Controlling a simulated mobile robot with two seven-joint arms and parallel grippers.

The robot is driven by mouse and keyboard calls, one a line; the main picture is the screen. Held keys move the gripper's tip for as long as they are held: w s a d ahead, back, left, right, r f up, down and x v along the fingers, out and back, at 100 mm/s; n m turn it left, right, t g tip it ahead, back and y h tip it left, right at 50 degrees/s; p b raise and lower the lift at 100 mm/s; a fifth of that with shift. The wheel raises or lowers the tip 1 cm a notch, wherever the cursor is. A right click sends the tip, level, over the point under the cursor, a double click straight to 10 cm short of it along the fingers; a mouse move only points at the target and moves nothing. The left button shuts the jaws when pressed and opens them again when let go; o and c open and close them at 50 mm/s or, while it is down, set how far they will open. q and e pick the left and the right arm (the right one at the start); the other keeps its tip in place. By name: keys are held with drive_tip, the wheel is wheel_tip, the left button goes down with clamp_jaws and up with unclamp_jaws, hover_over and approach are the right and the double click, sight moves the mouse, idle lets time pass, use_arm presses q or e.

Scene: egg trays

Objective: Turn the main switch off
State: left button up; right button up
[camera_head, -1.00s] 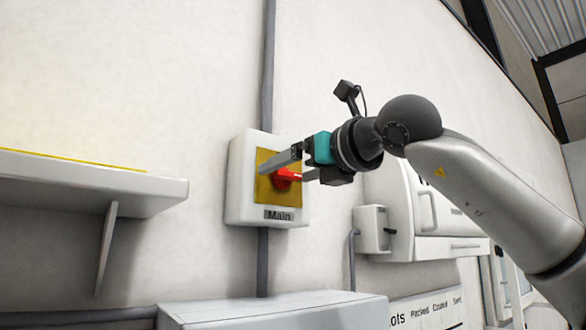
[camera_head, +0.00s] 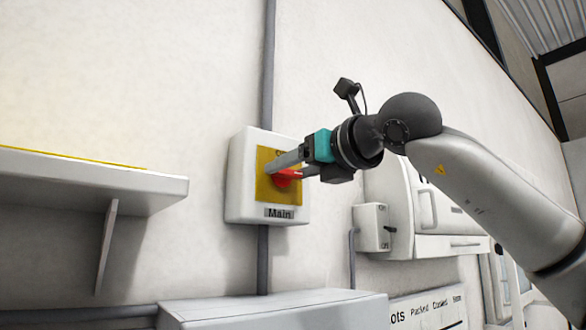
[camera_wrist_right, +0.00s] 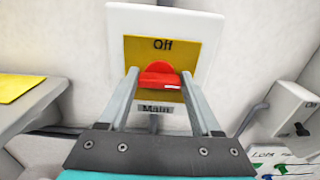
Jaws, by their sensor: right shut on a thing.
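The main switch is a white box (camera_head: 240,180) on the wall with a yellow plate (camera_head: 264,190), a red knob (camera_head: 284,179) and a "Main" label. In the right wrist view the yellow plate (camera_wrist_right: 146,50) reads "Off" at its top. The red knob (camera_wrist_right: 160,79) has a white mark at its right side there, not at the "Off" word. My right gripper (camera_head: 284,170) is shut on the red knob, one finger on each side. Its fingers partly hide the plate in the head view. My left gripper is not in view.
A shelf (camera_head: 90,180) juts from the wall at the left. A grey-white box top (camera_head: 270,308) lies below the switch. A smaller switch box (camera_head: 370,228) with a black lever is on the right, by a white cabinet (camera_head: 445,247). Conduit runs above and below the main switch.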

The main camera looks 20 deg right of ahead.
drive_tip(key=shift+n, duration=0.3)
drive_tip(key=n+p, duration=0.2)
drive_tip(key=n, duration=1)
drive_tip(key=shift+a+n, duration=0.15)
drive_tip(key=shift+n, duration=0.15)
drive_tip(key=n+p, duration=0.1)
drive_tip(key=n, duration=0.3)
drive_tip(key=shift+s+f+n, duration=0.1)
drive_tip(key=shift+f+n, duration=0.05)
drive_tip(key=shift+n, duration=0.15)
drive_tip(key=shift+p, duration=0.3)
drive_tip(key=o, duration=1.4)
drive_tip(key=b+v, duration=0.3)
drive_tip(key=v, duration=1.2)
drive_tip(key=shift+s, duration=0.1)
